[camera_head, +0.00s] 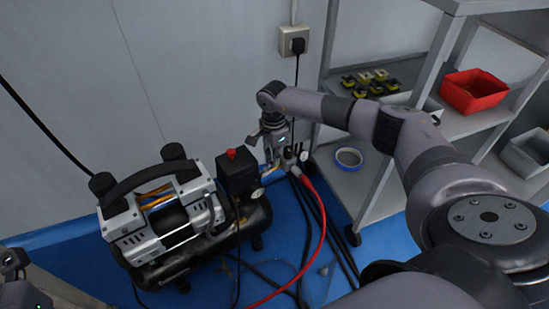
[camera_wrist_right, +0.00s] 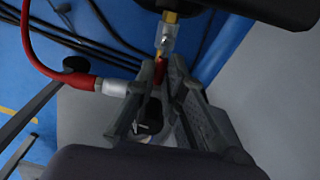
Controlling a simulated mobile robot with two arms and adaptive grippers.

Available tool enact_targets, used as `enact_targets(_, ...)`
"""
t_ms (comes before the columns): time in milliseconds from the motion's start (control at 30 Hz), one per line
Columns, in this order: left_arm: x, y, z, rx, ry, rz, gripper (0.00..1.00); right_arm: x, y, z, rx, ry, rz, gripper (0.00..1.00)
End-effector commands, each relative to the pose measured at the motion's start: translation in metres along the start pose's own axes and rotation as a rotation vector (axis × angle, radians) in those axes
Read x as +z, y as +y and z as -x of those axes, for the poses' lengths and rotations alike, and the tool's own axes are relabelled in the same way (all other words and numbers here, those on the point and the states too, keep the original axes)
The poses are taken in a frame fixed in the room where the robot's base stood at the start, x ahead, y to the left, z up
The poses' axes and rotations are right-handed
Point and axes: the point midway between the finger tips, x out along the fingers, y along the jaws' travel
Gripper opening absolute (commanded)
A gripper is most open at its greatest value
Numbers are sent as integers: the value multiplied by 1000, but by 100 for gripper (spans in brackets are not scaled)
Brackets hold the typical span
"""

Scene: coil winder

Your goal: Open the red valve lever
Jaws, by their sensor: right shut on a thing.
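The red valve lever is mostly hidden; a thin red-orange strip (camera_wrist_right: 158,72) shows between my right fingers in the right wrist view. My right gripper (camera_head: 275,157) reaches down to the valve fitting at the right end of the compressor. In the right wrist view its fingers (camera_wrist_right: 167,75) are shut on the lever. The metal fitting (camera_wrist_right: 165,38) lies just beyond the fingertips, and a red hose (camera_head: 318,215) joins it. Part of my left gripper (camera_head: 14,262) shows at the lower left edge; its jaws cannot be made out.
The compressor (camera_head: 160,225) stands on the blue floor against the wall. A grey shelf (camera_head: 380,190) on the right holds a blue tape roll (camera_head: 348,158), a red bin (camera_head: 473,90) and several small yellow-black parts (camera_head: 370,80). Black cables hang from a wall socket (camera_head: 293,40).

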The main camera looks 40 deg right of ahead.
Motion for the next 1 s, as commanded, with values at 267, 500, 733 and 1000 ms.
enact_targets(267, 0, -1, -1, -5, 6, -1, 41, -1, -1, 0, 0, 2, 35, 0)
enact_targets(500, -1, -1, -2, -6, 7, -1, 41, -1, -1, 0, -1, 3, 37, 0)
enact_targets(733, -1, -1, -2, -5, 7, -1, 41, -1, -1, 0, -1, 2, 36, 20)
enact_targets(1000, -1, 0, -2, -3, 7, -1, 41, 0, -1, 0, 0, 1, 35, 31)
